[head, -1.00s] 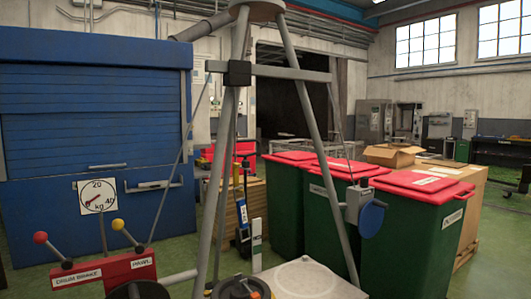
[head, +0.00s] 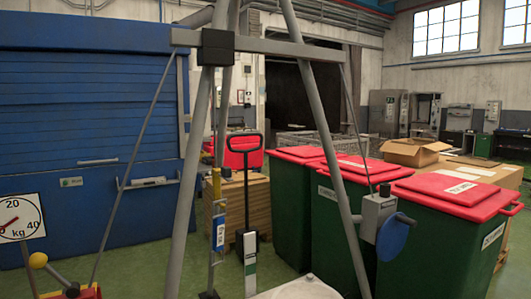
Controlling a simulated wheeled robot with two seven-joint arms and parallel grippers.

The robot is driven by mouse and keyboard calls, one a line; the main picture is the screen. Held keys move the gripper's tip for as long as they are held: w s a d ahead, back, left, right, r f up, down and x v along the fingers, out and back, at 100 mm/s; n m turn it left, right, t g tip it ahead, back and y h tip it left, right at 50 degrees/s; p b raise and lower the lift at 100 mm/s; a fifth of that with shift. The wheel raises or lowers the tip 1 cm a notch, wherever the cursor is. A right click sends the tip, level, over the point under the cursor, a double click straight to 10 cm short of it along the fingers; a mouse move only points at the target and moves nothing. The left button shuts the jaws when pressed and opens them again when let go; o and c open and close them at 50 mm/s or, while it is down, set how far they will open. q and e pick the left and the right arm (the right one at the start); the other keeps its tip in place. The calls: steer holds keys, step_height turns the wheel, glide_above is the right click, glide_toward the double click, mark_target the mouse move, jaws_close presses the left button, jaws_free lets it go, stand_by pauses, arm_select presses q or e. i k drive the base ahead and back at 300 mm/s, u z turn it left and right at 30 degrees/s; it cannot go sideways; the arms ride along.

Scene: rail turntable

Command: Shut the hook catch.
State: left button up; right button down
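I cannot make out a hook or its catch in the head view. A grey tripod frame (head: 352,205) stands close in front of me, with a crossbar (head: 290,47) and a black block (head: 217,47) on it. A grey box with a blue wheel (head: 395,237) sits on its right leg, and a thin cable runs up from the box. Neither of my grippers is in view.
Green bins with red lids (head: 440,245) stand behind the tripod on the right. A blue shutter cabinet (head: 90,130) fills the left. An open cardboard box (head: 415,152) is further back. A pale round-topped surface (head: 300,288) is at the bottom edge. Green floor shows between.

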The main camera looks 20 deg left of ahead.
mark_target(226, 174)
steer(key=u, duration=0.45)
steer(key=i, duration=0.85)
steer(key=u, duration=0.7)
